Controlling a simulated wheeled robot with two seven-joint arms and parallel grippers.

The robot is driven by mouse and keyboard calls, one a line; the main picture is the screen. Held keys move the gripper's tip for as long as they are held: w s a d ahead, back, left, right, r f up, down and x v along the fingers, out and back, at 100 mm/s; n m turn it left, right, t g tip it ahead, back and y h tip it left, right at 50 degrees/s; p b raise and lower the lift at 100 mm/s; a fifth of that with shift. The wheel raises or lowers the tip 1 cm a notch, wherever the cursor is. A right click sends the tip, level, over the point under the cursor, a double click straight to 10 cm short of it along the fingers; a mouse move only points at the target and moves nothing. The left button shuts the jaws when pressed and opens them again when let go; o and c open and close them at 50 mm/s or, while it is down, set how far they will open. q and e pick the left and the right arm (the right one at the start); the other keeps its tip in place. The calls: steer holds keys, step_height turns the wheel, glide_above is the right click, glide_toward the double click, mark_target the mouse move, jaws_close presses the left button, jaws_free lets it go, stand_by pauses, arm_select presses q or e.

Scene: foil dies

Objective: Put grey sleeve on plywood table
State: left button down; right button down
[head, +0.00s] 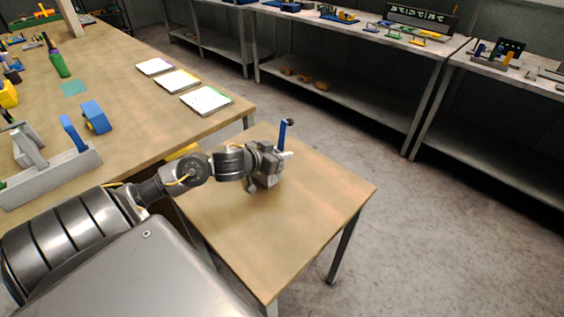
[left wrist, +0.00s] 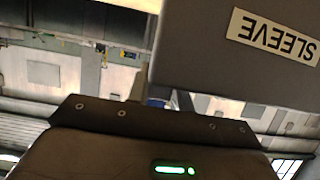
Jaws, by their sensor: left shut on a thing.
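My left gripper (head: 272,162) is shut on the grey sleeve (head: 269,180), over the back part of the small plywood table (head: 300,225). In the left wrist view the grey sleeve (left wrist: 215,50) fills the upper right, its pale SLEEVE label upside down. In the head view my gripper hides much of the sleeve. I cannot tell whether the sleeve touches the tabletop. A blue upright piece (head: 283,134) with a dark end shows just beyond the gripper. My right gripper is not in view.
The small table's front and right are bare. A larger bench (head: 130,95) at left holds pads (head: 206,100), a blue block (head: 96,117) and a grey tray (head: 50,175). Shelving (head: 350,85) stands behind, across open floor (head: 440,220).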

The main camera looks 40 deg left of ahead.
arm_select(q)
step_height(320, 180, down, 3)
steer(key=shift+w+r, duration=0.1)
steer(key=shift+f, duration=0.25)
steer(key=c, duration=1.3)
jaws_free()
steer(key=shift+o, duration=0.2)
